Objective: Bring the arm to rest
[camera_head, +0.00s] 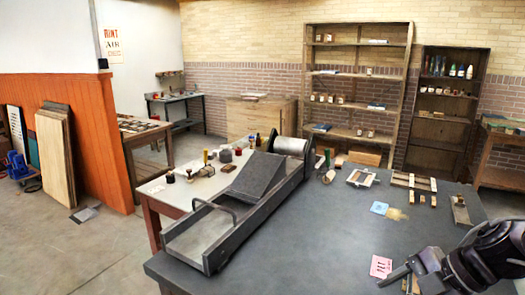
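My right arm (490,258) comes in at the lower right corner. My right gripper (398,280) is low over the near right part of the dark table (345,240), partly cut off by the bottom edge. One dark finger points left, and the other is not clear. Small wooden pieces show beside the fingers, and I cannot tell whether they are touched or held. A pink printed card (381,267) lies on the table just beyond the fingers. My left gripper is not in view.
A grey proof press (237,210) with a metal roller (291,146) runs along the table's left side. The middle of the table is clear.

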